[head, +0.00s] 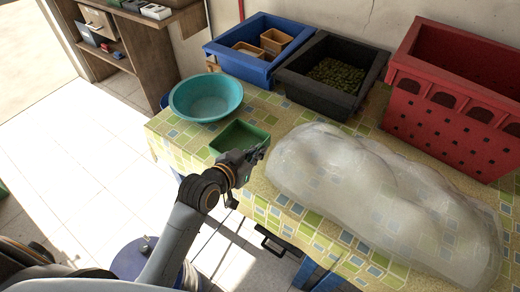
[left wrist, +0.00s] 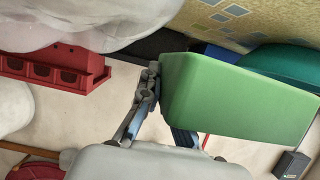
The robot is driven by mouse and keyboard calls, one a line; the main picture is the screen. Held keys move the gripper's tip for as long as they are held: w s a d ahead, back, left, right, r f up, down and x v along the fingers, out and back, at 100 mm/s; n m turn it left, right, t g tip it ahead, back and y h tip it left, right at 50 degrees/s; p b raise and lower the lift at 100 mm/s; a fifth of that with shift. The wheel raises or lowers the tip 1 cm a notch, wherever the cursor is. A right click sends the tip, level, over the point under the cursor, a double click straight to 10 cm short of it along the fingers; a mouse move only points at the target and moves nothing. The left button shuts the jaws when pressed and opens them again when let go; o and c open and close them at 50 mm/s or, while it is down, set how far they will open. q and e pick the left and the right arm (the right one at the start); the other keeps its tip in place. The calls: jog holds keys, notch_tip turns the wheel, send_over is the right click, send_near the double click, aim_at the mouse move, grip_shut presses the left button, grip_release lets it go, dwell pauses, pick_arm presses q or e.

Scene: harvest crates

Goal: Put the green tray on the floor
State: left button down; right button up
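The green tray (head: 240,136) is a small rectangular box near the front left edge of the cloth-covered table in the head view. It fills much of the left wrist view (left wrist: 240,100). My left gripper (head: 257,153) is at the tray's near right corner. In the left wrist view its fingers (left wrist: 158,92) converge at the tray's edge, one beside the wall and the other partly hidden behind it, and they look shut on the wall. I cannot tell whether the tray touches the table. My right gripper is not in view.
A teal bowl (head: 206,98) stands behind the tray. A blue crate (head: 237,66), a black crate (head: 318,97) and a red crate (head: 440,125) line the back. A translucent bulky bag (head: 375,190) covers the table's right side. Tiled floor (head: 80,165) left of the table is mostly clear.

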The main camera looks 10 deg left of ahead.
pick_arm(q)
jog(key=s+r, duration=0.3)
jog(key=s, duration=0.4)
jog(key=w+a+r+n+y, duration=0.1)
jog(key=a+r+n+y, duration=0.3)
jog(key=a+r, duration=0.2)
jog(key=shift+a+r+t+y, duration=0.2)
jog(key=shift+r+t+y, duration=0.1)
jog(key=shift+r+t, duration=0.15)
